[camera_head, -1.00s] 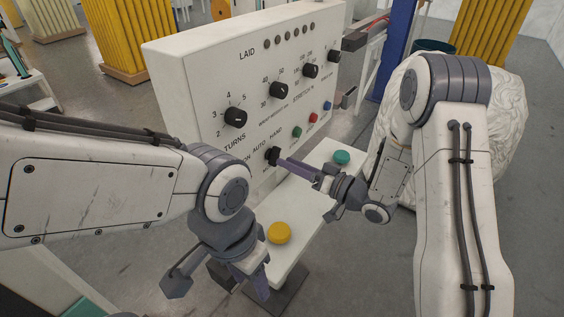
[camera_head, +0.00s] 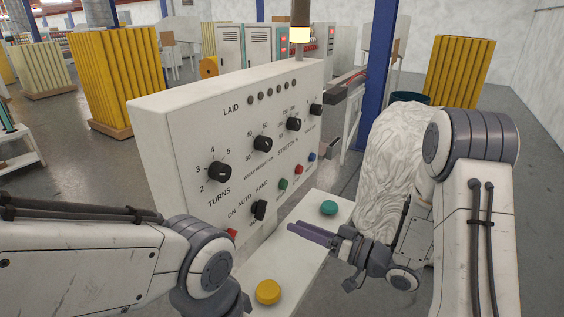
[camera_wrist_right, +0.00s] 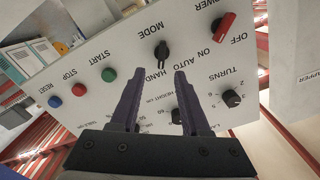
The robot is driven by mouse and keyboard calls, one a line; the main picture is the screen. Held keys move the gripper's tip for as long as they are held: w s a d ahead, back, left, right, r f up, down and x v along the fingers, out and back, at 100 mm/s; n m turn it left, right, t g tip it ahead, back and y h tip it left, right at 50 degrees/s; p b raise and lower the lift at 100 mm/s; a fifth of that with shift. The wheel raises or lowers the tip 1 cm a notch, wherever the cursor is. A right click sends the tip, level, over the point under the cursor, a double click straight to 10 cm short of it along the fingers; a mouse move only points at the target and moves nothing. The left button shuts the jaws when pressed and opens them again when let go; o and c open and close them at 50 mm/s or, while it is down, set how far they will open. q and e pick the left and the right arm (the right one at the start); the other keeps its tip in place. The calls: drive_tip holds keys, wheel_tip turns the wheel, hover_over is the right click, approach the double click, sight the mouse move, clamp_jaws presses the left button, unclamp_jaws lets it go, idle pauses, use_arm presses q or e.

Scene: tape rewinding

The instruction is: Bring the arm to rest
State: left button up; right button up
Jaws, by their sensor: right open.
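My right gripper (camera_head: 298,232) is open and empty in front of the control panel (camera_head: 150,135). Its purple-grey fingers stand apart from the black MODE knob (camera_head: 259,210). In the right wrist view, the open fingers (camera_wrist_right: 155,90) point at the panel, with the MODE knob (camera_wrist_right: 162,50) beyond the gap between their tips. The red POWER knob (camera_wrist_right: 224,26) shows at upper right there. In the head view my left arm partly hides that knob (camera_head: 231,234). My left gripper is below the frame; only its arm and wrist show.
A pale shelf below the panel carries a yellow button (camera_head: 267,292) and a teal button (camera_head: 329,208). A film-wrapped load (camera_head: 385,160) stands behind my right arm. A blue post (camera_head: 378,80) and yellow stacks (camera_head: 120,75) stand farther back.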

drive_tip(key=w+a+f+n+g+h, duration=0.2)
drive_tip(key=a+h, duration=0.1)
drive_tip(key=h, duration=0.5)
drive_tip(key=s+r+g+h, duration=0.3)
drive_tip(key=s+g+h, duration=0.2)
drive_tip(key=s, duration=2.3)
drive_tip(key=a+g, duration=0.1)
drive_tip(key=g, duration=0.2)
drive_tip(key=shift+n, duration=0.4)
